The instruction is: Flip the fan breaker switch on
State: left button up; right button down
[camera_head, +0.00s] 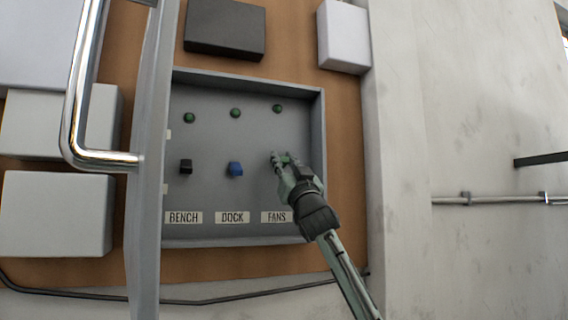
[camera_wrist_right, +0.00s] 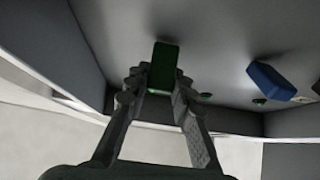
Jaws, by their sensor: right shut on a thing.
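The breaker panel (camera_head: 215,205) is a grey recessed box with labels BENCH, DOCK and FANS (camera_head: 277,217). My right gripper (camera_head: 280,158) reaches in above the FANS label. In the right wrist view, my right gripper (camera_wrist_right: 160,88) has its fingers closed on the sides of a dark green switch (camera_wrist_right: 163,66), the fan breaker switch. In the head view my gripper hides this switch. A black switch (camera_head: 186,166) is above BENCH and a blue switch (camera_head: 235,169) above DOCK. The blue one also shows in the wrist view (camera_wrist_right: 278,80). My left gripper is not in view.
Green round lamps sit above the switches, one of them over FANS (camera_head: 278,108). The panel's open door with a chrome handle (camera_head: 75,120) stands at the left. The panel's right wall (camera_head: 318,130) is close to my right gripper. Grey boxes surround the panel.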

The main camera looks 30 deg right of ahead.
jog(key=shift+d+r+g+y, duration=0.1)
jog(key=shift+r+g+y, duration=0.2)
jog(key=shift+r+g, duration=0.65)
jog(key=shift+w+f+g, duration=0.2)
jog(key=shift+f+g, duration=0.1)
jog(key=shift+g, duration=0.35)
jog(key=c, duration=1.3)
grip_release()
jog(key=shift+f, duration=0.1)
jog(key=v, duration=1.2)
jog(key=shift+s, duration=0.1)
